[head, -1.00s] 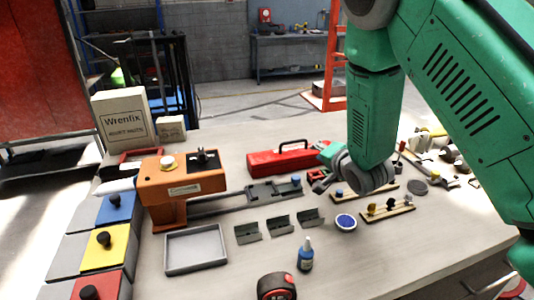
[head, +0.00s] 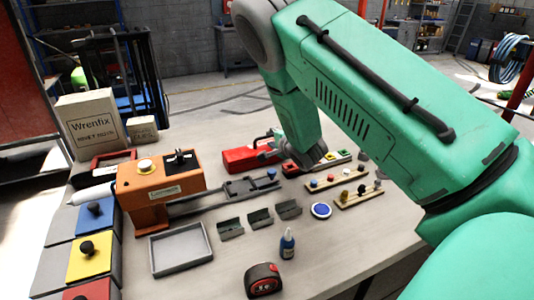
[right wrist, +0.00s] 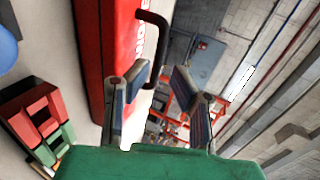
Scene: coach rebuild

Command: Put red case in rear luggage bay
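The red case (head: 240,159) lies on the table behind the grey rail, partly hidden by my right arm. In the right wrist view, the red case (right wrist: 117,60) fills the left of centre, with white lettering and a black handle (right wrist: 152,45). My right gripper (head: 272,146) is at the case's right part. In the right wrist view, the right gripper (right wrist: 158,95) has its fingers apart, with the handle's lower end between them and no clear grip. My left gripper is out of view. I cannot identify a rear luggage bay.
An orange machine (head: 150,190) with a grey rail stands at left. In front are a grey tray (head: 180,249), small grey brackets, a blue bottle (head: 288,244) and a tape measure (head: 263,280). Pegged wooden strips (head: 334,178) lie to the right. The front right tabletop is clear.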

